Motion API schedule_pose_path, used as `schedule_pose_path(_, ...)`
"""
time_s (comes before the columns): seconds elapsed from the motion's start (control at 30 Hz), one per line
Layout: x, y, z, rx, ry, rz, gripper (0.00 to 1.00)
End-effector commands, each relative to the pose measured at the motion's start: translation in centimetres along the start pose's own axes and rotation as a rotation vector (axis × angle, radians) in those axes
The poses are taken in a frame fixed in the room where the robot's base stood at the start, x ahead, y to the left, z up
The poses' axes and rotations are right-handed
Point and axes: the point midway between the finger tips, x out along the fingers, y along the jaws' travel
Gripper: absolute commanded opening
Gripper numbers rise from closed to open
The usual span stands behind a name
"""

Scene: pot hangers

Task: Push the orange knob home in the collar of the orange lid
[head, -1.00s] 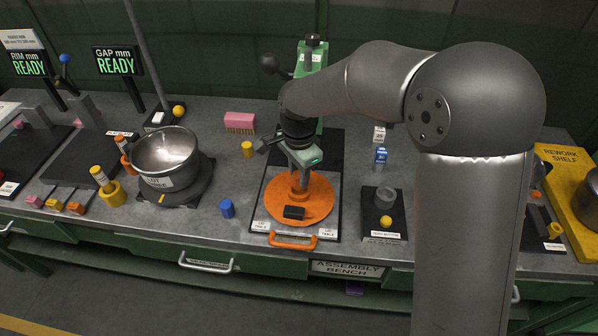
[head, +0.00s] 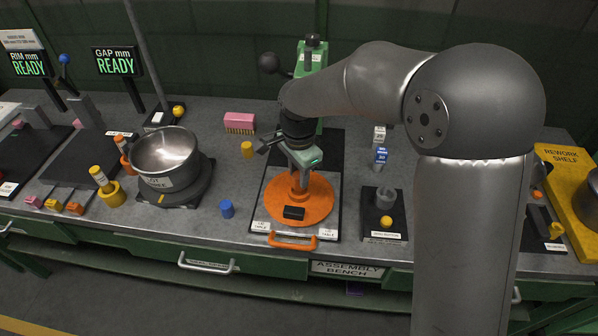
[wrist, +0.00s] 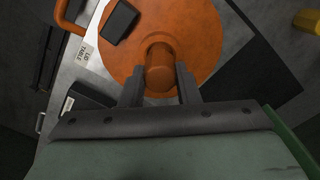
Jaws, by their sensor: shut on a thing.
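The orange lid (head: 316,208) lies flat on the lid table (head: 336,226) at the middle of the bench. It also shows in the wrist view (wrist: 200,30). The orange knob (wrist: 159,72) stands near the lid's centre, over the collar. My gripper (head: 300,176) points down over the lid. In the wrist view its two fingers (wrist: 160,90) are on either side of the knob, shut on it. Whether the knob is fully seated in the collar is hidden. A black block (head: 293,212) sits on the lid's front part.
A green press-like stand (head: 311,62) rises behind the lid.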

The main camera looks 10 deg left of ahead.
Motion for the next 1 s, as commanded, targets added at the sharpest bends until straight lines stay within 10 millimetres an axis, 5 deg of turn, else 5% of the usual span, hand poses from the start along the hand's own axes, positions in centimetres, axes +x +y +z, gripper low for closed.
schedule_pose_path(1.0,2.7,0.0,0.0,0.0,0.0,0.0,0.0)
